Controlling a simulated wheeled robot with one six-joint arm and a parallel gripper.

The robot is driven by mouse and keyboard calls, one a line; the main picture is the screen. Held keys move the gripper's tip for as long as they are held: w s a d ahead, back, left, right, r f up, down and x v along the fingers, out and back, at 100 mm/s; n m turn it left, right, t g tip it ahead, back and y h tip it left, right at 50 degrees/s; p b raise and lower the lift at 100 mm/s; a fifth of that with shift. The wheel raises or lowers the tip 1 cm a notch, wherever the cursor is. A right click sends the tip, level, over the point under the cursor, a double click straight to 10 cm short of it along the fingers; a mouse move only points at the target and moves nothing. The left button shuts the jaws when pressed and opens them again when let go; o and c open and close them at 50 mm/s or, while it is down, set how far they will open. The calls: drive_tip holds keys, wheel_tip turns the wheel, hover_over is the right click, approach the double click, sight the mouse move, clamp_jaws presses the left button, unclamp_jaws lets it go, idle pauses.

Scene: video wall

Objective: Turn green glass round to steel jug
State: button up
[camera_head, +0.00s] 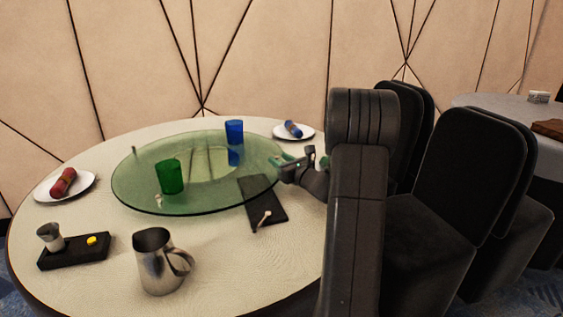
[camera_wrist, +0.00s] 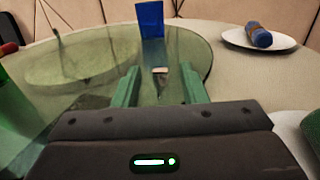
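The green glass (camera_head: 171,177) stands upright on a round, see-through green turntable (camera_head: 130,190), near its front. Part of the green glass shows at the left edge of the wrist view (camera_wrist: 12,112). The steel jug (camera_head: 158,262) stands on the table in front of the turntable, handle to the right. My gripper (camera_head: 288,162) is at the turntable's right rim. In the wrist view my gripper (camera_wrist: 160,86) has its two green fingers apart, with a small pale-topped peg (camera_wrist: 160,72) showing between them; I cannot tell whether they touch it.
A blue glass (camera_head: 234,132) stands at the turntable's back. Plates with rolled napkins lie at left (camera_head: 78,186) and back right (camera_head: 294,131). A black tray (camera_head: 75,256) holds a small steel cup. A dark mat (camera_head: 262,205) lies by the right rim. Black chairs (camera_head: 455,190) stand right.

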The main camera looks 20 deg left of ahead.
clamp_jaws()
drive_tip(key=shift+w+r, duration=0.1)
drive_tip(key=shift+w, duration=0.1)
drive_tip(key=w+p, duration=0.1)
drive_tip(key=w, duration=0.1)
drive_tip(key=w+a+n+g+p, duration=0.1)
drive_tip(key=w, duration=0.2)
drive_tip(key=w+a+g+y+p, duration=0.1)
drive_tip(key=w+p, duration=0.1)
drive_tip(key=shift+w+n, duration=0.15)
drive_tip(key=shift+n, duration=0.15)
unclamp_jaws()
drive_tip(key=shift+d, duration=0.1)
drive_tip(key=v, duration=0.7)
drive_tip(key=shift+d, duration=0.2)
drive_tip(key=shift+a, duration=0.1)
